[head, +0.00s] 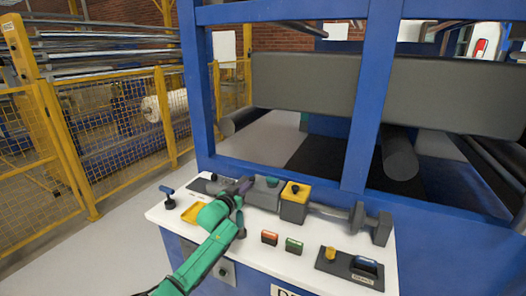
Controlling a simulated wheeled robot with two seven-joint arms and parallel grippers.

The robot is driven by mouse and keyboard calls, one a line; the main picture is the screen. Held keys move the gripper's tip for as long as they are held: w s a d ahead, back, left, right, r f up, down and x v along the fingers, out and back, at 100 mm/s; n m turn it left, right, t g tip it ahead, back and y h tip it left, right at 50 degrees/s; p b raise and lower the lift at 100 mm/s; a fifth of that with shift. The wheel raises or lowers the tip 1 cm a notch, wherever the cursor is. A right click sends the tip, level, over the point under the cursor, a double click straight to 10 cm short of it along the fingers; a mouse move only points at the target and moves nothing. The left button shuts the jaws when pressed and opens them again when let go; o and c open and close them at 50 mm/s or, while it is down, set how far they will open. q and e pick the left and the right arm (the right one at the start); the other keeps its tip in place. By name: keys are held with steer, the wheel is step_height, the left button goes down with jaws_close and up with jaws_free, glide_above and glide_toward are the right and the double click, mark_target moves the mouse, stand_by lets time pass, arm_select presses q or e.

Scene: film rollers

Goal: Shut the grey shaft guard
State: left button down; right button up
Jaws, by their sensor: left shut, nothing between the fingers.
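A white-topped console (245,250) carries a row of parts along its back edge. A small grey housing (263,193) with a green knob on top sits there, left of a yellow block (294,206) with a dark knob. It looks like the grey shaft guard, but I cannot tell for certain, nor whether it is open. A grey shaft with a round flange (356,218) runs right from the yellow block. My left gripper (243,187), on a green arm, is shut and empty just left of the grey housing; whether it touches is unclear. My right gripper is out of view.
Red and green buttons (294,246) and a dark switch box (350,268) sit at the console's front right. A blue-handled lever (167,191) and yellow tray (193,212) are at left. A blue post (372,100) and large grey rollers stand behind. Yellow fencing (120,130) is further left.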

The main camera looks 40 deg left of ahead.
arm_select(q)
steer(key=shift+f, duration=0.35)
stand_by(0.3)
steer(key=v, duration=1.4)
steer(key=shift+s+r+p, duration=0.15)
steer(key=shift+s+p, duration=0.1)
steer(key=shift+p, duration=0.1)
steer(key=shift+d, duration=0.1)
